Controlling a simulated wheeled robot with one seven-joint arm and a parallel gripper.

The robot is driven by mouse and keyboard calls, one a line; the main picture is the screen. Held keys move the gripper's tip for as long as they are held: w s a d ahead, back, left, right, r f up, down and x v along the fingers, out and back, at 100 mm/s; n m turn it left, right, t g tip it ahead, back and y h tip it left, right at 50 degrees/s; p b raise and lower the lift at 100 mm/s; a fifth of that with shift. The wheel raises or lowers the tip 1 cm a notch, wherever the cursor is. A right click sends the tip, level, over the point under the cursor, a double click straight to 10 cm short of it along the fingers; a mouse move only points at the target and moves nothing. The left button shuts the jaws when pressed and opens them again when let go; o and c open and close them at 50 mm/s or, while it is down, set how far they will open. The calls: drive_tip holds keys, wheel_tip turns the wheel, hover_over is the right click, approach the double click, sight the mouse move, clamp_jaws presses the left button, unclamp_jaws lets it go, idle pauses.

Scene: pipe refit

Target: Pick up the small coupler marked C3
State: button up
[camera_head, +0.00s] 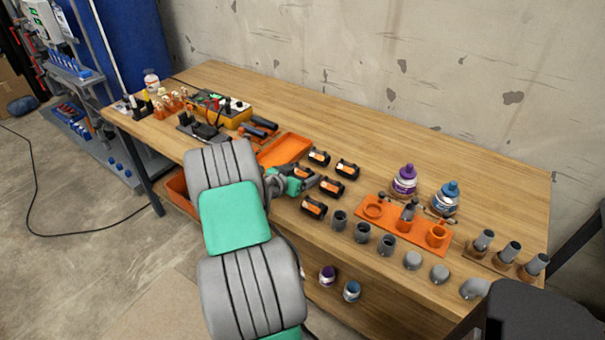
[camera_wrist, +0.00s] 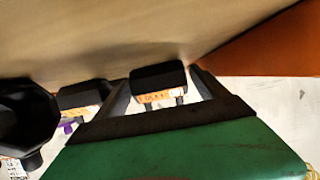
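Several small black pieces with orange labels lie on the wooden table, among them an upper one (camera_head: 319,157), a right one (camera_head: 347,169), a middle one (camera_head: 331,187) and a lower one (camera_head: 314,207). Their markings are too small to read, so I cannot tell which is C3. My gripper (camera_head: 308,181) is low over the table, just left of the middle piece. In the wrist view my gripper (camera_wrist: 158,80) has its fingers spread. A black piece with an orange label (camera_wrist: 158,78) shows between them, with gaps on both sides. Another black piece (camera_wrist: 82,96) is to its left.
An orange tray (camera_head: 287,149) lies behind my gripper. Grey pipe pieces (camera_head: 362,232) stand along the front edge, near an orange holder (camera_head: 400,229). A purple-capped bottle (camera_head: 404,180) and a blue-capped bottle (camera_head: 445,199) stand at right. The back of the table (camera_head: 340,120) is clear.

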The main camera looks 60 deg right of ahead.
drive_tip(key=c, duration=1.3)
drive_tip(key=shift+o, duration=0.2)
